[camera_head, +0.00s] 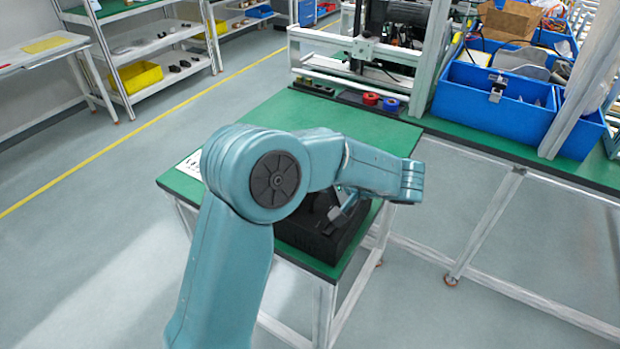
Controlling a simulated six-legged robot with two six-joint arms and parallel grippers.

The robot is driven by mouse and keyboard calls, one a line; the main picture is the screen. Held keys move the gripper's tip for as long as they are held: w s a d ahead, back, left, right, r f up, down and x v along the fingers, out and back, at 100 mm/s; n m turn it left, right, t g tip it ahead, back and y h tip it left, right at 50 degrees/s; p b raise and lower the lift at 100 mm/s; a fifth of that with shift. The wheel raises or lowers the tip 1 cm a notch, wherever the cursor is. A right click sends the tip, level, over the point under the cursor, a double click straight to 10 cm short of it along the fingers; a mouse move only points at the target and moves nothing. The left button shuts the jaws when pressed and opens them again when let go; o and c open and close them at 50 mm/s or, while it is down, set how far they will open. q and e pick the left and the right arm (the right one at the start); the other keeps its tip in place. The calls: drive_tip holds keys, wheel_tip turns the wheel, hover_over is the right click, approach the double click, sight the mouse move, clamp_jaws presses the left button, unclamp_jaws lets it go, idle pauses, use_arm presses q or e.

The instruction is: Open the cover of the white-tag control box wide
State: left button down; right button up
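A black box (340,242) stands on the green-topped table (275,112), near its front right corner. My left arm passes in front of it and hides much of it, including most of its top. I cannot make out a white tag on it or how its cover stands. My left gripper (342,212) is small and partly hidden below the arm, at the top of the black box. Whether it touches the box or is open or shut is unclear. My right gripper is not in view.
A printed white sheet (190,165) lies at the table's left edge. Red (370,98) and blue (391,104) round items sit at the back. Blue bins (495,105) stand on the right bench beside a metal upright. The table's back middle is clear.

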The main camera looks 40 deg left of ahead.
use_arm(q)
drive_tip(key=c, duration=1.1)
unclamp_jaws()
drive_tip(key=shift+a, duration=0.1)
